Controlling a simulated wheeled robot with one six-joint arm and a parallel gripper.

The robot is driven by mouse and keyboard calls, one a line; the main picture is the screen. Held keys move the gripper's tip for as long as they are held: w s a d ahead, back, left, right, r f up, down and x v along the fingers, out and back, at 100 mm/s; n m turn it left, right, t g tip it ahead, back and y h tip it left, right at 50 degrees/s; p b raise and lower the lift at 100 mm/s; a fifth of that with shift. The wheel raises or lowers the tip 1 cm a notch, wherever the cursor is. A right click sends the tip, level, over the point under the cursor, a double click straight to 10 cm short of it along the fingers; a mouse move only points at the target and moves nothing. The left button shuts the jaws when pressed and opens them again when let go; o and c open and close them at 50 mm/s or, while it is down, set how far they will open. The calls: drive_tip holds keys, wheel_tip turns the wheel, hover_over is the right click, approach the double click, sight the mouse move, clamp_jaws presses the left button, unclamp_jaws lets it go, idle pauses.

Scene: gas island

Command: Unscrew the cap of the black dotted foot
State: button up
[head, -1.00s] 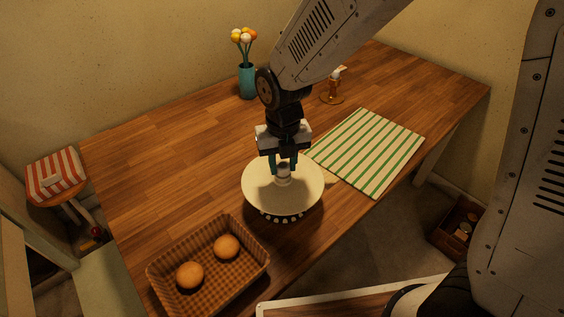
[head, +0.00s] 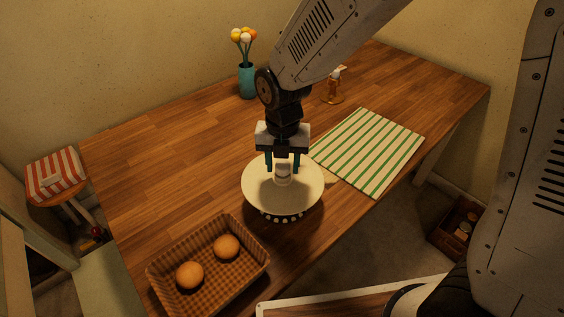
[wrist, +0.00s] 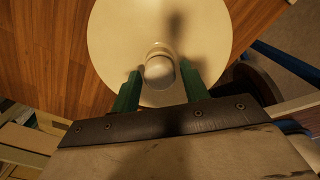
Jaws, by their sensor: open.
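A lamp-like piece stands on the wooden table. It has a wide cream disc (head: 258,192) on top and a black foot with white dots (head: 285,217) showing below the disc's front edge. A small whitish cap (head: 283,175) rises from the middle of the disc; it also shows as a rounded knob in the wrist view (wrist: 159,71). My gripper (head: 283,167) points down over the cap. Its green fingers are apart, one on each side of the cap, with gaps visible in the wrist view (wrist: 158,90). Most of the foot is hidden under the disc.
A wicker basket (head: 165,263) with two round brown things is at the front left. A green-striped mat (head: 368,150) lies to the right. A teal vase (head: 247,82) with flowers and an amber bottle (head: 332,91) stand behind. The table's left part is clear.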

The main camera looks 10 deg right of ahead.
drive_tip(key=m, duration=1)
drive_tip(key=shift+m, duration=0.4)
drive_tip(key=m, duration=1)
drive_tip(key=shift+w, duration=0.1)
drive_tip(key=c, duration=0.8)
drive_tip(key=shift+n, duration=0.3)
drive_tip(key=shift+c, duration=0.2)
drive_tip(key=shift+r, duration=0.1)
drive_tip(key=shift+r, duration=0.15)
drive_tip(key=shift+r, duration=1.05)
